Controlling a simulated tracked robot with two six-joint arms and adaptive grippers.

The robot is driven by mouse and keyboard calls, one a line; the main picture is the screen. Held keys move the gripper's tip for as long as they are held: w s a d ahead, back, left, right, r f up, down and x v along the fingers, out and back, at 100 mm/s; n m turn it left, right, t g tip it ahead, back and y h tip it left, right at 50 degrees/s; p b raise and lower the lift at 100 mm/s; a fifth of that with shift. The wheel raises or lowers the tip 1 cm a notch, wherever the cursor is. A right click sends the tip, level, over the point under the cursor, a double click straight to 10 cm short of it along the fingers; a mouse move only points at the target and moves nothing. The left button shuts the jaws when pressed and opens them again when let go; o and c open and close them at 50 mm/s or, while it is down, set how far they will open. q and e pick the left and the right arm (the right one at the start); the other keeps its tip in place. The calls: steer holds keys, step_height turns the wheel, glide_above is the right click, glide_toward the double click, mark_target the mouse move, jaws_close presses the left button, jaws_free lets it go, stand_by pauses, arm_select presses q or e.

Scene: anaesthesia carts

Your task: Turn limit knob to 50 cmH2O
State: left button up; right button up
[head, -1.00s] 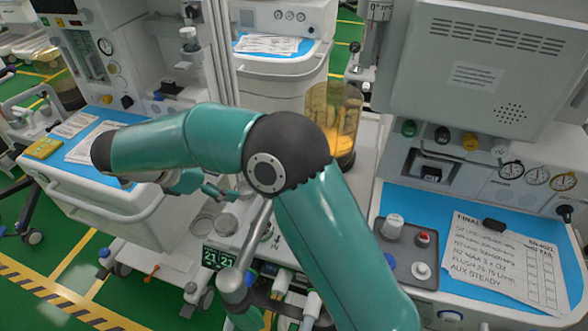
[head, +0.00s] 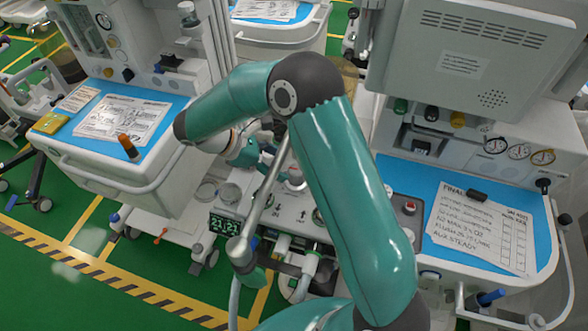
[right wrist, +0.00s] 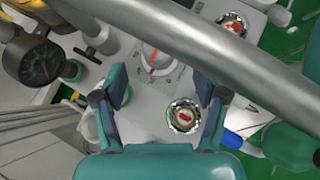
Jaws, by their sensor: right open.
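In the right wrist view a white round knob (right wrist: 157,58) with a red pointer line sits on a pale panel with printed marks; I cannot read its scale or confirm that it is the limit knob. A round gauge-like part with a red mark (right wrist: 184,115) sits lower, between the fingers in the picture. My right gripper (right wrist: 160,95) is open and empty, its fingers apart over the panel. In the head view the right gripper (head: 248,150) is small and partly hidden by my arm. My left gripper is not in view.
A grey metal bar (right wrist: 220,62) crosses in front of the panel in the wrist view, partly covering the knob's surroundings. A dark pressure gauge (right wrist: 38,62) is at left. In the head view a lit display (head: 229,225) and a note sheet (head: 482,228) show.

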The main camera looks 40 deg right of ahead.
mark_target(294, 170)
steer(key=x, duration=0.6)
steer(key=shift+s+d+f+p, duration=0.15)
steer(key=shift+d+f+p, duration=0.15)
steer(key=shift+p, duration=0.1)
